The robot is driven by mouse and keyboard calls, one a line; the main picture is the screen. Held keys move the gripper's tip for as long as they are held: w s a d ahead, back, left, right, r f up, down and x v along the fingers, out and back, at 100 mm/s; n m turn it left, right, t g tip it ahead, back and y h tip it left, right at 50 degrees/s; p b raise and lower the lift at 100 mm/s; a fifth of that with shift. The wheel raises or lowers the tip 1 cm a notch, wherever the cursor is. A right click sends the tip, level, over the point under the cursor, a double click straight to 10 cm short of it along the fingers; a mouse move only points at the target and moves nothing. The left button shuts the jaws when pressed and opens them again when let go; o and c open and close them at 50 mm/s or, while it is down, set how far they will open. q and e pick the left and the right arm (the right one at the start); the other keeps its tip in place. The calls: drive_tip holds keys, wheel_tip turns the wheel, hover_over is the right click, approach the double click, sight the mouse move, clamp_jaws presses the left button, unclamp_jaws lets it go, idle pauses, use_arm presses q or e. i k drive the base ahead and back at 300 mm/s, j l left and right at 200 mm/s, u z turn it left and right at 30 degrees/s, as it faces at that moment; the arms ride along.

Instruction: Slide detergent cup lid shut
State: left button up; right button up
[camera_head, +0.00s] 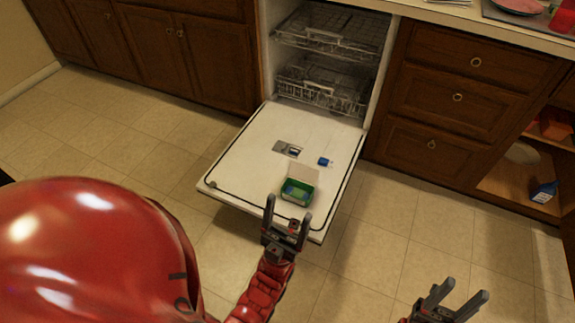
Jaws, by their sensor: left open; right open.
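The detergent cup (293,152) is set in the inner face of the lowered dishwasher door (240,160). It shows as a small dark opening in a grey panel. The grey lid (281,147) seems to lie beside the opening on the left, leaving the cup uncovered; what is inside is too small to tell. My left gripper (286,212) is open and empty at the near edge of the door, in front of the green box and apart from the cup. My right gripper (459,294) is open and empty above the floor at the lower right, well away from the door.
A green box (297,192) with its flap up stands on the door's near part. A small blue block (325,161) lies right of the cup. Wire racks (325,95) are inside the dishwasher. A blue bottle (543,191) stands in the open cabinet at right. The tiled floor is clear.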

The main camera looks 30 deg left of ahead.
sight(282, 147)
drive_tip(key=i+j, duration=0.85)
drive_tip(key=j, duration=0.1)
